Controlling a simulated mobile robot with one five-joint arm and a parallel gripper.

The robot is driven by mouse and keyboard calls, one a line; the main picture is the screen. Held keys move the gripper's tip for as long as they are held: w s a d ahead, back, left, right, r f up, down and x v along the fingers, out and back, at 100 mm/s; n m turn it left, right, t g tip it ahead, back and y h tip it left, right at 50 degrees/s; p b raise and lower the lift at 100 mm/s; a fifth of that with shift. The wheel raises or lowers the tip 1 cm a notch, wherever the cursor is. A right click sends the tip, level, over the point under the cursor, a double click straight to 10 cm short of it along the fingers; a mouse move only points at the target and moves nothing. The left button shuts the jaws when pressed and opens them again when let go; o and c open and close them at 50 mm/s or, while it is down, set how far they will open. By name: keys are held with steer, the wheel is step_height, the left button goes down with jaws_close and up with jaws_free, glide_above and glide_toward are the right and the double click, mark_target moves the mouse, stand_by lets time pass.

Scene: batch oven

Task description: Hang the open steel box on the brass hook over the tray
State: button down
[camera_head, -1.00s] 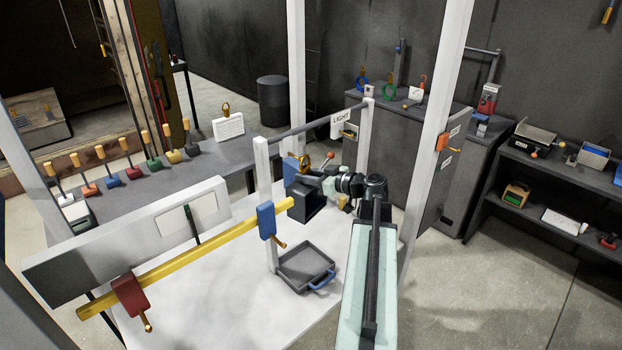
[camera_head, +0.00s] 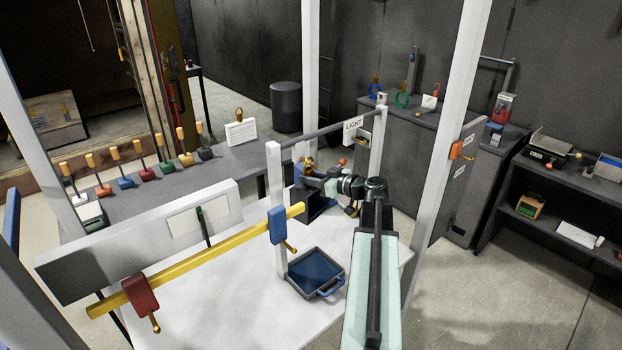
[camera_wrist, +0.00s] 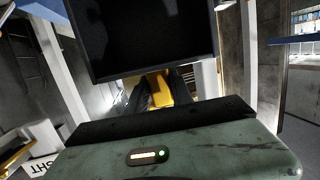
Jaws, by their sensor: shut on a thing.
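The open steel box (camera_head: 318,208) is dark and hangs from my gripper (camera_head: 312,181), which is shut on it near the right of the white frame. In the wrist view the box (camera_wrist: 145,45) fills the upper middle as a dark rectangle. A yellow part (camera_wrist: 158,88) shows below it; I cannot tell what it belongs to. A brass hook (camera_head: 290,246) sticks out below a blue slider (camera_head: 277,225) on the yellow beam, above and left of the tray. The tray (camera_head: 334,284) sits on the white table and has a blue handle. The box is apart from this hook.
The yellow beam (camera_head: 205,252) also carries a red slider (camera_head: 141,293) with its own brass hook. White posts (camera_head: 277,190) and a dark rail (camera_head: 328,131) stand close to my arm. A bench with several coloured, handled tools (camera_head: 147,170) is behind.

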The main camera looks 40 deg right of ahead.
steer(key=shift+f+b, duration=0.4)
stand_by(0.8)
steer(key=c, duration=1.5)
jaws_free()
steer(key=shift+o, duration=1)
steer(key=o, duration=0.5)
steer(key=p+v, duration=0.1)
steer(key=v, duration=0.7)
